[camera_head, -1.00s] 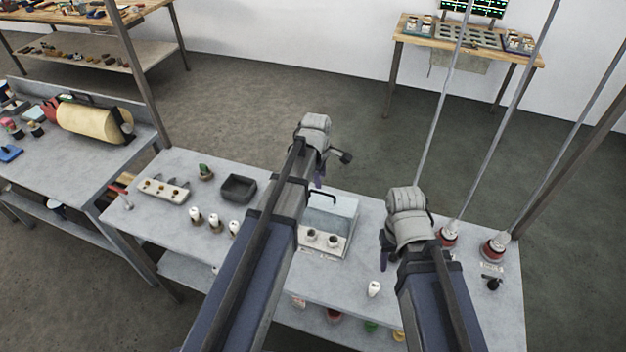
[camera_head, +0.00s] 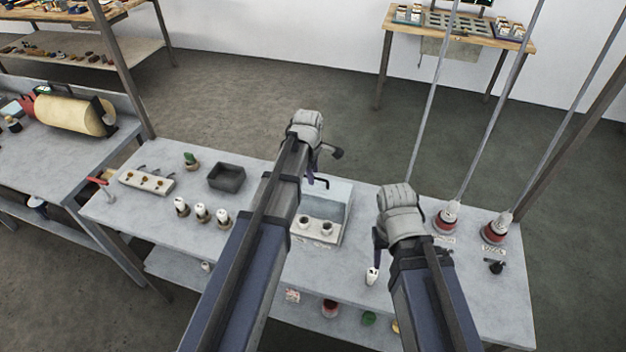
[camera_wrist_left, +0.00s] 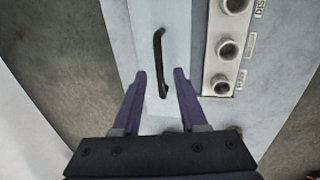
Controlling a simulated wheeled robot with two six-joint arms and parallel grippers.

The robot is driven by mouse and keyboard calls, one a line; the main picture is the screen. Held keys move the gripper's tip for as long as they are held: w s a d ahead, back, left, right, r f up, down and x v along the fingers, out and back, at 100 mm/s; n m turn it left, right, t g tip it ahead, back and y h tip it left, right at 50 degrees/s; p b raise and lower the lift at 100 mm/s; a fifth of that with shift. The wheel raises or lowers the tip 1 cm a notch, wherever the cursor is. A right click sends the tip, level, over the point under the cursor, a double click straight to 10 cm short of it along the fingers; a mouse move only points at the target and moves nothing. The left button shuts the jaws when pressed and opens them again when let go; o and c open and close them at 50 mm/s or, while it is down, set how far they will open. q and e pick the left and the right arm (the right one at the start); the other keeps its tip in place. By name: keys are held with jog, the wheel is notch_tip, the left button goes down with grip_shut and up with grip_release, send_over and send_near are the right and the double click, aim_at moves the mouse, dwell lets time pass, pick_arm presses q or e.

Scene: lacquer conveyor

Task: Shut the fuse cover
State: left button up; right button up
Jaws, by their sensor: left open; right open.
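The fuse cover (camera_head: 338,192) is a pale, see-through panel at the back of the fuse box (camera_head: 318,232) in the head view. It is open, and the sockets in front of it are uncovered. In the left wrist view the cover (camera_wrist_left: 180,30) carries a black bar handle (camera_wrist_left: 158,50). My left gripper (camera_wrist_left: 160,74) is open, its fingertips on either side of the handle's lower part in that picture; I cannot tell whether they touch it. In the head view, my left arm hides part of the box. My right gripper (camera_head: 378,243) is open and empty, right of the box.
Three white fuses (camera_head: 200,212) stand left of my left arm, and one white piece (camera_head: 372,276) is near my right gripper. A dark tray (camera_head: 226,177) and a socket strip (camera_head: 147,181) are at the back left. Red-based posts (camera_head: 446,222) with rods stand at the right.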

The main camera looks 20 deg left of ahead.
pick_arm(q)
jog(key=shift+f, duration=0.2)
grip_shut()
dwell(1.4)
